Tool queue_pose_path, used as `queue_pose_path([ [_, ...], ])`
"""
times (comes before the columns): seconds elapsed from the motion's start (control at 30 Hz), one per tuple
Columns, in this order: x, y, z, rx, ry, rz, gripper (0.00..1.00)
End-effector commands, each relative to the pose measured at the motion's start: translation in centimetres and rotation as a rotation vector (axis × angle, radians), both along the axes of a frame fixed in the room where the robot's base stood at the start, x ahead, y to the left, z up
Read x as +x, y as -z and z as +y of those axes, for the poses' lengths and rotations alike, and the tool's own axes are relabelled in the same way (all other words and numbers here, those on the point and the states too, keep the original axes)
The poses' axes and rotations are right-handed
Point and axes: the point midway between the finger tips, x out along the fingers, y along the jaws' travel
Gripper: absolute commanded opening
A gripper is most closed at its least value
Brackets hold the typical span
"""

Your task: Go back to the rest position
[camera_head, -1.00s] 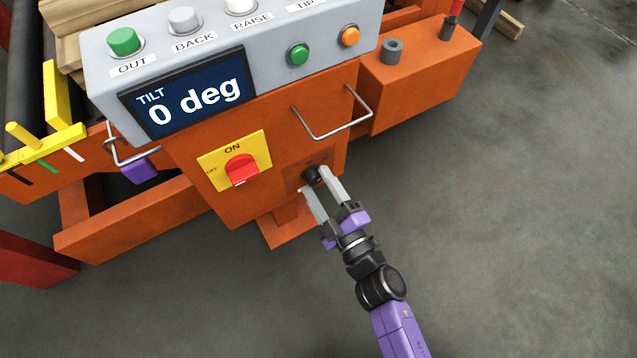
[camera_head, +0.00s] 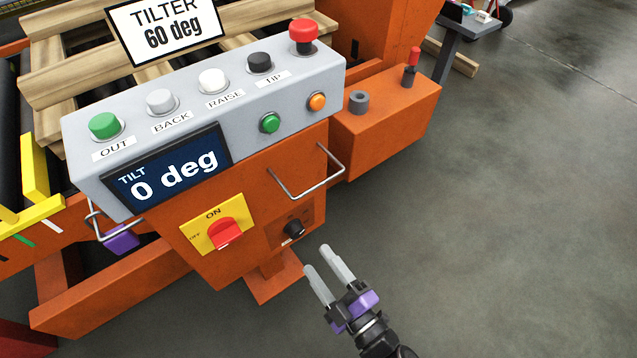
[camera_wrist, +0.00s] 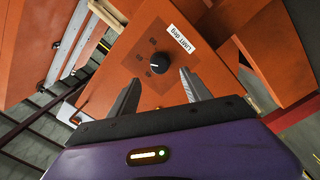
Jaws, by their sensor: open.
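My gripper (camera_head: 328,276) is open and empty, its two pale fingers apart, in front of and to the lower right of the orange control stand. It is clear of the black knob (camera_head: 293,230), which sits on a dark plate low on the stand's front. In the wrist view the knob (camera_wrist: 157,65) lies ahead, between and beyond the fingertips (camera_wrist: 160,85), with a "LIMIT deg" label (camera_wrist: 181,38) beside it. The red switch (camera_head: 224,233) on the yellow plate points toward ON. The tilt display (camera_head: 172,178) reads 0 deg.
The grey button box (camera_head: 225,100) carries several buttons and a red mushroom button (camera_head: 303,36). A wire handle (camera_head: 312,186) juts out above my gripper. An orange box (camera_head: 390,130) with a red-tipped lever stands to the right. The grey floor (camera_head: 500,230) at right is open.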

Motion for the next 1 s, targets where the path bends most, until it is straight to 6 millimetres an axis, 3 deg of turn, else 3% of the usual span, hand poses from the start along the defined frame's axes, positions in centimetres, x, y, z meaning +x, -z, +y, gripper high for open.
queue_pose_path([
  [0.27,0.3,-0.2,-0.3,0.035,0.015,0.023,0.57],
  [0.37,0.9,-2.5,-0.9,0.114,0.044,0.029,0.57],
  [0.43,0.1,-4.0,-2.1,0.191,0.075,0.056,0.57],
  [0.67,-5.3,-7.3,-7.8,0.428,0.202,0.185,0.57],
  [1.0,-15.7,-12.5,-14.8,0.742,0.412,0.392,0.57],
])
